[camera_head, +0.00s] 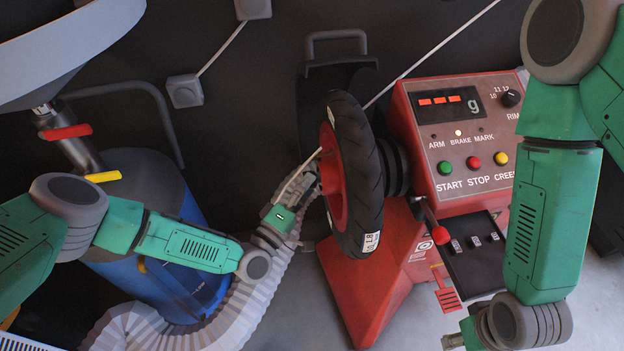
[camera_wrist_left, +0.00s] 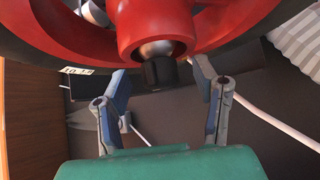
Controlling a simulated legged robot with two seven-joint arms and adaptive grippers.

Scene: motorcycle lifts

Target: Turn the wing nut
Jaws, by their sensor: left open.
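A red wheel (camera_head: 330,178) with a black tyre (camera_head: 358,180) is mounted on the side of a red balancing machine (camera_head: 380,270). In the left wrist view, a round red hub (camera_wrist_left: 154,28) with a grey metal core and a dark shaft end (camera_wrist_left: 159,72) is at the top centre. I cannot make out a wing nut's wings. My left gripper (camera_head: 312,174) is at the wheel's left face. In the left wrist view, its fingers (camera_wrist_left: 160,80) are open, one on each side of the shaft end, with gaps. My right gripper (camera_head: 458,341) is low, partly cut off by the bottom edge.
The control panel (camera_head: 460,130) has a display, a knob and coloured buttons. A red-tipped lever (camera_head: 438,232) and a black tray (camera_head: 470,260) are below it. A blue drum (camera_head: 150,280) and a pale ribbed hose (camera_head: 235,310) are at left, near my left arm.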

